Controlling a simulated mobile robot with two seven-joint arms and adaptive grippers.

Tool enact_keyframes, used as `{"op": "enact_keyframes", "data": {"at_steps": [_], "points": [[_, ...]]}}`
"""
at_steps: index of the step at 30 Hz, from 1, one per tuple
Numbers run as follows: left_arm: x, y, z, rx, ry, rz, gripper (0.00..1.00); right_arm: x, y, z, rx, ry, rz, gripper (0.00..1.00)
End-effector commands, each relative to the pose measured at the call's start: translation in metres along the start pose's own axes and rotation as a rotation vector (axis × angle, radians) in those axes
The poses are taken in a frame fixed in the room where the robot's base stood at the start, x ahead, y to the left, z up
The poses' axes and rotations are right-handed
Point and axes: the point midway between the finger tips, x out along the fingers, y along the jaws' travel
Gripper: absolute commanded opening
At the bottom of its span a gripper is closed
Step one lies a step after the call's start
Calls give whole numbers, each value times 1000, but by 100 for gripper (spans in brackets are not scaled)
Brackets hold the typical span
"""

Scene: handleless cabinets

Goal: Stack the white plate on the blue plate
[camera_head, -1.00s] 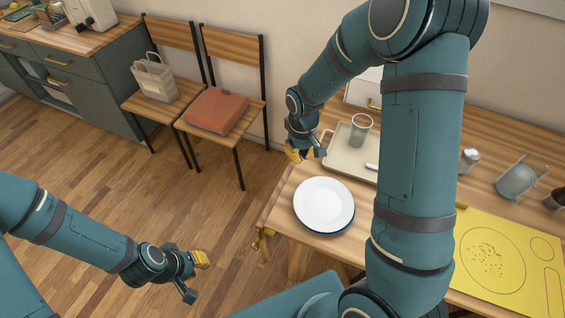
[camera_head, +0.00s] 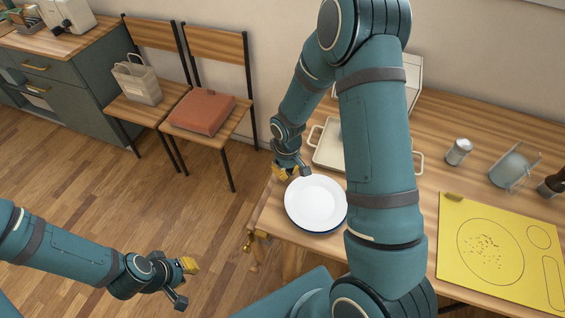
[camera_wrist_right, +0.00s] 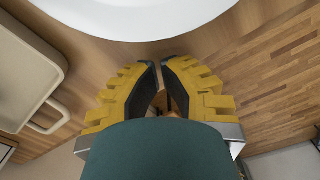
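The white plate (camera_head: 316,203) lies flat near the table's left front corner. A thin blue rim (camera_head: 325,233) shows under its front edge, so it sits on the blue plate, which is mostly hidden. My right gripper (camera_head: 283,172) is just beyond the white plate's upper left edge. In the right wrist view its fingertips (camera_wrist_right: 160,64) have a narrow gap with nothing between them, and the white plate (camera_wrist_right: 130,12) is apart from them. My left gripper (camera_head: 190,265) is over the floor, away from the table; its fingers are too small to judge.
A beige tray (camera_head: 327,157) is behind the plates, partly hidden by my right arm. A yellow board (camera_head: 470,285), a shaker (camera_head: 458,151) and a rack with a bowl (camera_head: 510,168) are to the right. Chairs with a bag (camera_head: 140,82) and a red cushion (camera_head: 202,113) stand left.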

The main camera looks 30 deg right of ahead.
Motion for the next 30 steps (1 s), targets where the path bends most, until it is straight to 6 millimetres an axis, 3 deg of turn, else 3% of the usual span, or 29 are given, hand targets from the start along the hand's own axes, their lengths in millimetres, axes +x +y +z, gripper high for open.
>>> {"op": "enact_keyframes", "data": {"at_steps": [7, 30], "points": [[2, -1, 0, 0, 1, 0, 23, -1, 0, 19, 1, 0, 0, 0], [4, -1, 0, 0, 2, 0, 23, -1, -1, 29, -1, -1, -1, 0]]}}
